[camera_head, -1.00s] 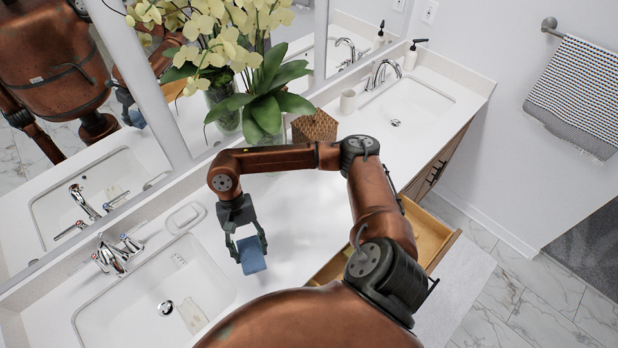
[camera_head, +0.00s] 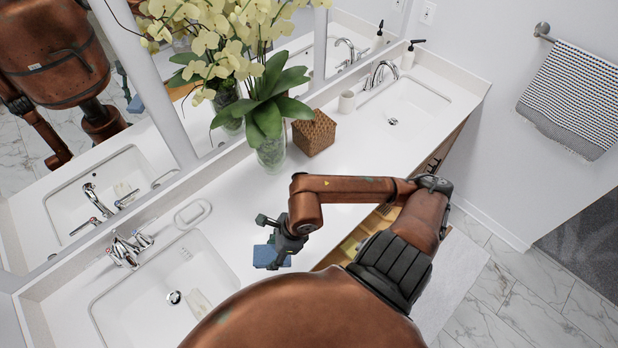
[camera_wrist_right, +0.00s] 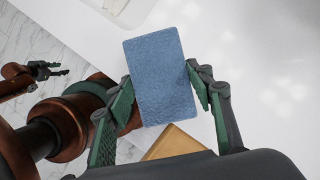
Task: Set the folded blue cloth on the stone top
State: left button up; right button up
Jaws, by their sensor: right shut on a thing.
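The folded blue cloth (camera_head: 265,257) is a small flat rectangle; in the right wrist view (camera_wrist_right: 160,60) it fills the space between the fingers. My right gripper (camera_head: 276,241) is shut on it, with a green-padded finger on each side. It is over the white stone top (camera_head: 345,150), close to the right edge of the near sink. Whether the cloth touches the top I cannot tell. My left gripper (camera_wrist_right: 38,71) shows small at the left of the right wrist view, too small to tell its state; the head view does not show it.
The near sink (camera_head: 140,300) lies left of the cloth, with a soap dish (camera_head: 193,214) behind it. A woven box (camera_head: 313,134), orchid vase (camera_head: 271,153) and cup (camera_head: 347,102) stand further back. An open drawer (camera_head: 352,243) juts from the front. The middle top is clear.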

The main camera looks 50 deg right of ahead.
jog(key=shift+d+r+m, duration=0.1)
jog(key=shift+r+m, duration=0.05)
jog(key=shift+m, duration=0.15)
jog(key=shift+w+d, duration=0.1)
jog(key=shift+d, duration=0.15)
jog(key=w+d+f+p, duration=0.1)
jog(key=w+d+f, duration=0.1)
jog(key=d+f, duration=0.1)
jog(key=w+d+f+p, duration=0.1)
jog(key=w+d+f, duration=0.2)
jog(key=w+d+f+p, duration=0.1)
jog(key=w+d+f, duration=0.2)
jog(key=d, duration=0.1)
jog(key=shift+p, duration=0.4)
jog(key=shift+d+f, duration=0.1)
jog(key=shift+f, duration=0.1)
jog(key=f, duration=0.1)
jog(key=f+p, duration=0.1)
jog(key=shift+w+d+f, duration=0.15)
jog(key=shift+w+f, duration=0.05)
jog(key=shift+f, duration=0.6)
